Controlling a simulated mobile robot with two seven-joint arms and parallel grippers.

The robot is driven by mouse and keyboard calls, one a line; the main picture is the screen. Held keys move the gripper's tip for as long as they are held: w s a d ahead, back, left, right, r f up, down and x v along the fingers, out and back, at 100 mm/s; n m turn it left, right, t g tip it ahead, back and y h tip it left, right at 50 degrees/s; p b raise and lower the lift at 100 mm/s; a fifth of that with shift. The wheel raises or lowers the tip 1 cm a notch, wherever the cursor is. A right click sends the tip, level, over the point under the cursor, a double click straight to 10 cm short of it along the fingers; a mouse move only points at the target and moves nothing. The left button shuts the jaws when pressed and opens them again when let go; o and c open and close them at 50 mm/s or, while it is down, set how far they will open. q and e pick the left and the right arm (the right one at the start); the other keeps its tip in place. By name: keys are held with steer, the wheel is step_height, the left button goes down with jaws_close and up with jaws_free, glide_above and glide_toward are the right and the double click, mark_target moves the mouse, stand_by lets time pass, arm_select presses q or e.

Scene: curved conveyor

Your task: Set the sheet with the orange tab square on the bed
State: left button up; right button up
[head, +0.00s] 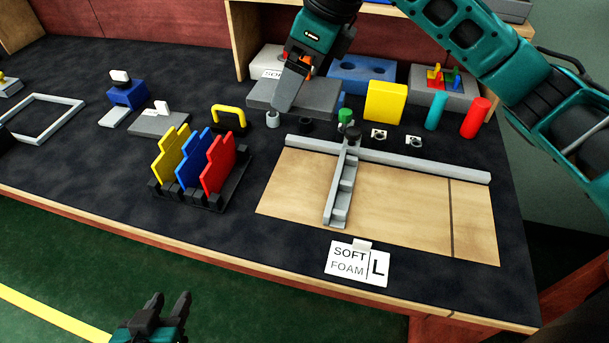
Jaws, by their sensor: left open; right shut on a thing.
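My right gripper (300,66) reaches in from the upper right and is shut on a grey sheet (288,92). A small orange patch (307,69) shows at its fingers, probably the sheet's tab. The sheet hangs tilted in front of a grey slab; I cannot tell whether they touch. The wooden bed (405,205) lies at the right of the table, with a grey rail (430,165) along its back edge and a grey cross bar (342,190) across its left part. My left gripper (168,302) is open and empty at the bottom, in front of the table.
A black rack (205,200) holds yellow, blue and red plates left of the bed. A "SOFT FOAM L" card (357,263) lies at the bed's front. A yellow block (386,102), teal cylinder (436,110) and red cylinder (475,118) stand behind it. The bed's right part is clear.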

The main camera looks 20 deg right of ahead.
step_height(320, 180, down, 16)
steer(key=shift+r+b, duration=0.25)
steer(key=shift+b, duration=0.9)
steer(key=shift+f+b, duration=0.35)
steer(key=shift+f, duration=1.75)
steer(key=shift+f, duration=0.1)
steer(key=o, duration=0.7)
steer(key=shift+r, duration=0.35)
steer(key=shift+p+v, duration=0.95)
steer(key=shift+v, duration=4.85)
